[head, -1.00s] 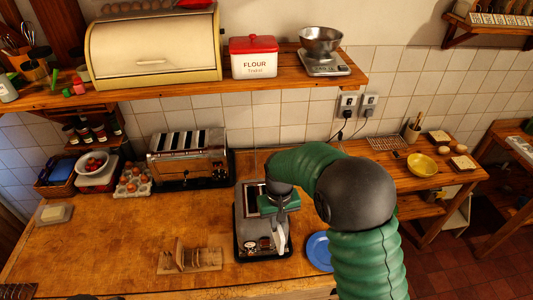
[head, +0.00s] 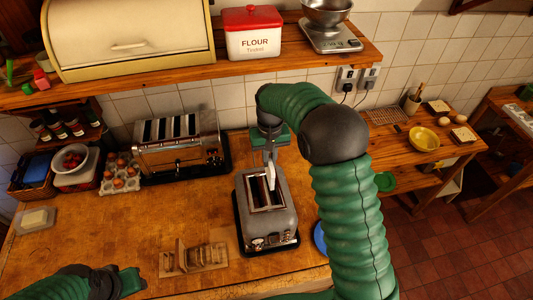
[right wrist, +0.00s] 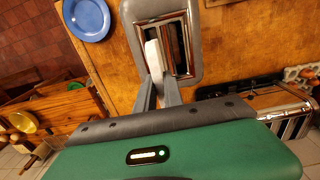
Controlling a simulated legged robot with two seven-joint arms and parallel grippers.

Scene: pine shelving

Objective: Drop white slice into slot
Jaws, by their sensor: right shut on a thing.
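A grey two-slot toaster (head: 283,224) stands on the wooden counter, its slots facing up; it also shows in the right wrist view (right wrist: 194,14). My right gripper (head: 270,161) is shut on a white slice (head: 271,178) and holds it on edge over the slots. In the right wrist view the gripper (right wrist: 158,82) pinches the white slice (right wrist: 152,54) by its near end, beside the slot openings. I cannot tell whether its lower edge is inside a slot. My left gripper (head: 131,282) is at the lower left, its fingers not clear.
A longer chrome toaster (head: 178,150) stands behind on the left. A wooden holder (head: 205,257) lies left of the grey toaster. A blue plate (right wrist: 86,18) is beside it on the other side. A shelf (head: 265,67) overhangs the back. The left-middle counter is clear.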

